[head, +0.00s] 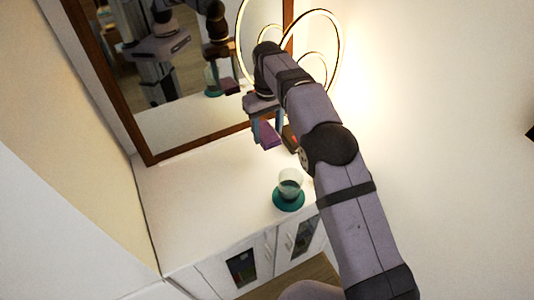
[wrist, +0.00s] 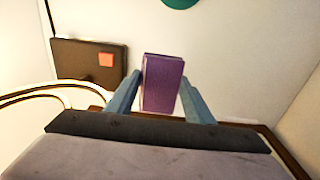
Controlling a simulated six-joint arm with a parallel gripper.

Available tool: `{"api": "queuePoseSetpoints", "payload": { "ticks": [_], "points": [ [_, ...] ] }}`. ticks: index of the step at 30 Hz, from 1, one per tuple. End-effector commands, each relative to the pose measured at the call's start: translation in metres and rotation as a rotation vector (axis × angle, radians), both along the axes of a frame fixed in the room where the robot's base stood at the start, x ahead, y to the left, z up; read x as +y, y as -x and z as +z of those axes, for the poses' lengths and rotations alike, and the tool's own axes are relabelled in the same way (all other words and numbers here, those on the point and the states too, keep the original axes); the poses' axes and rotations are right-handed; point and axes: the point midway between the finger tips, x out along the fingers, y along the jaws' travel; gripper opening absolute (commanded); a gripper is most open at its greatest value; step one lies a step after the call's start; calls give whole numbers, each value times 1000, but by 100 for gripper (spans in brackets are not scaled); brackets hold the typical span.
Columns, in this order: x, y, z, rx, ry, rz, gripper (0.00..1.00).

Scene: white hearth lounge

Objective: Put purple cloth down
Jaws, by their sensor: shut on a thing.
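The purple cloth (head: 268,135) looks like a small folded purple block. My gripper (head: 263,130) is shut on it and holds it near the mirror, over the back of the white cabinet top (head: 190,200). In the wrist view the purple cloth (wrist: 163,84) sits between the two blue-grey fingers of my gripper (wrist: 160,92). I cannot tell for sure whether its underside touches the surface; it appears raised.
A clear glass cup (head: 290,183) stands on a teal round base (head: 288,200) near the front edge. A dark brown box (wrist: 88,62) with an orange patch is beside the gripper. A ring lamp (head: 325,50) and wood-framed mirror (head: 150,158) stand behind. The cabinet top's left side is clear.

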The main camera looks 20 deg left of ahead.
Motion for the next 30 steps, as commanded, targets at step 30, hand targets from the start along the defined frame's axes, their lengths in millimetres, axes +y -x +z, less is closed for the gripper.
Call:
{"api": "queuePoseSetpoints", "payload": {
  "ticks": [30],
  "points": [
    [-1, 0, -91, 1, 1, -1, 22]
  ]
}}
